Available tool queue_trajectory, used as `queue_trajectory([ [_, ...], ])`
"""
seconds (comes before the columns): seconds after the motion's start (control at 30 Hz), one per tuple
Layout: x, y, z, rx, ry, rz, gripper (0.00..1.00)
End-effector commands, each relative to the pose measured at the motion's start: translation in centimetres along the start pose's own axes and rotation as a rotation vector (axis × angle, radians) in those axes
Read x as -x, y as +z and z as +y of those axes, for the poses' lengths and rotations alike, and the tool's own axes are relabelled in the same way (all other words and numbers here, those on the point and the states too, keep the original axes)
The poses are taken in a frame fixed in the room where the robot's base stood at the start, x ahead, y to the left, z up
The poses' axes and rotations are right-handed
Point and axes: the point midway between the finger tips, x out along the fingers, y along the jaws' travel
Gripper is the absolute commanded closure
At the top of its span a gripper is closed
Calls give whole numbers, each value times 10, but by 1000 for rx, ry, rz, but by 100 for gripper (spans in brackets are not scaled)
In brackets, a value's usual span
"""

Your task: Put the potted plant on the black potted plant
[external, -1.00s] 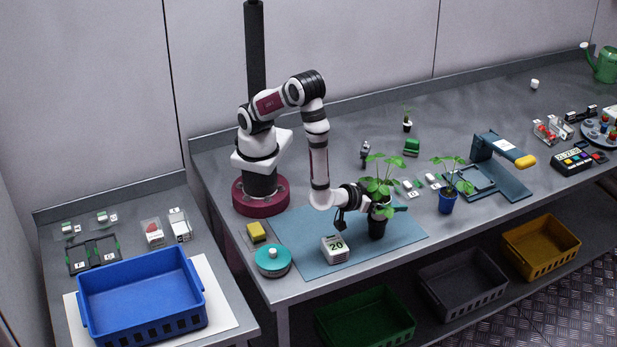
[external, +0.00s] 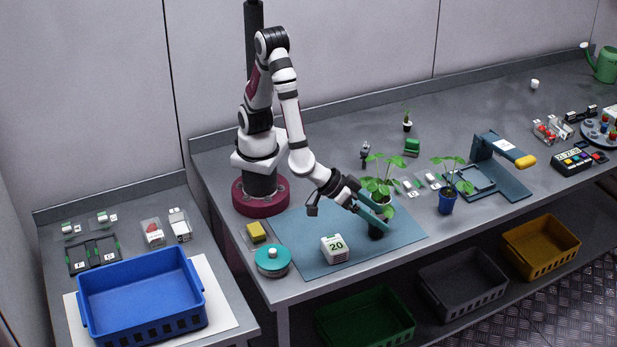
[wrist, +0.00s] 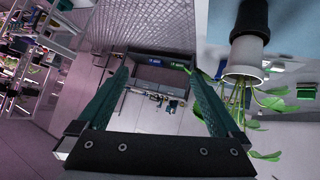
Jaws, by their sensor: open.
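The leafy green potted plant (external: 381,187) stands upright on the blue mat. Its pale pot (external: 389,209) sits at the top of a black pot (external: 377,231). In the wrist view the pale pot (wrist: 243,62) sticks out of the black pot (wrist: 250,20), its lower part hidden inside. My gripper (external: 384,220) is open beside the pots, with its teal fingers partly covering them in the external view. In the wrist view nothing is between the fingers of my gripper (wrist: 160,72); the plant is outside the right finger, with leaves close to it.
A white cube marked 20 (external: 335,249), a teal round container (external: 273,261) and a yellow sponge (external: 257,232) are to the left. A second plant in a blue pot (external: 446,203) stands to the right. The mat (external: 290,225) has free room on the left.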

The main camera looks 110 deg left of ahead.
Motion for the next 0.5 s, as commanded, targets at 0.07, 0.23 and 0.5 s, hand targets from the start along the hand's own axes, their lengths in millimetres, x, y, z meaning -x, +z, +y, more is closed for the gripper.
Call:
queue_trajectory([
  [0.07,18,-18,25,-82,238,-157,0],
  [0.23,98,-6,-38,-522,459,-507,0],
  [0.5,181,2,-234,-973,103,-893,0],
])
